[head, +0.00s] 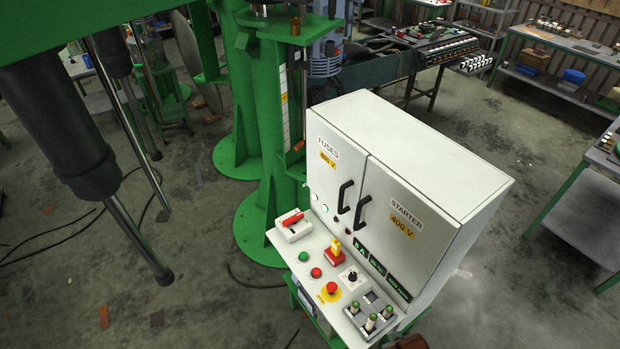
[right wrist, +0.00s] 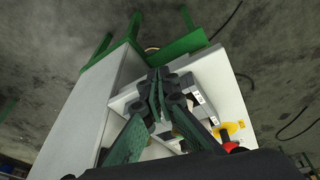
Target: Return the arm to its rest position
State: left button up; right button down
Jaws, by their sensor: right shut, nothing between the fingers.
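My right gripper (right wrist: 155,84) shows in the right wrist view, its dark green fingers together with nothing between them. Behind the fingertips is the grey fuse holder on the control panel (right wrist: 228,75); they partly hide it, and I cannot tell the gap. Neither gripper shows in the head view. My left gripper is in neither view.
The white cabinet (head: 430,150) with both doors shut rises behind the panel (head: 322,262). A green machine column (head: 270,130) stands behind. Floor (head: 540,290) at right is clear.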

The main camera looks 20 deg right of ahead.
jog(key=s+a+f+g+b, duration=0.1)
jog(key=s+f+b, duration=0.15)
jog(key=f, duration=0.95)
jog(key=s+f+b, duration=0.1)
jog(key=s+f, duration=0.2)
jog(key=f, duration=1)
jog(key=s+f+n+g+b, duration=0.1)
jog(key=s+f+b, duration=0.1)
jog(key=s+f, duration=1.5)
jog(key=shift+s+y+b, duration=0.3)
jog(key=shift+s+b, duration=0.05)
jog(key=shift+f, duration=0.1)
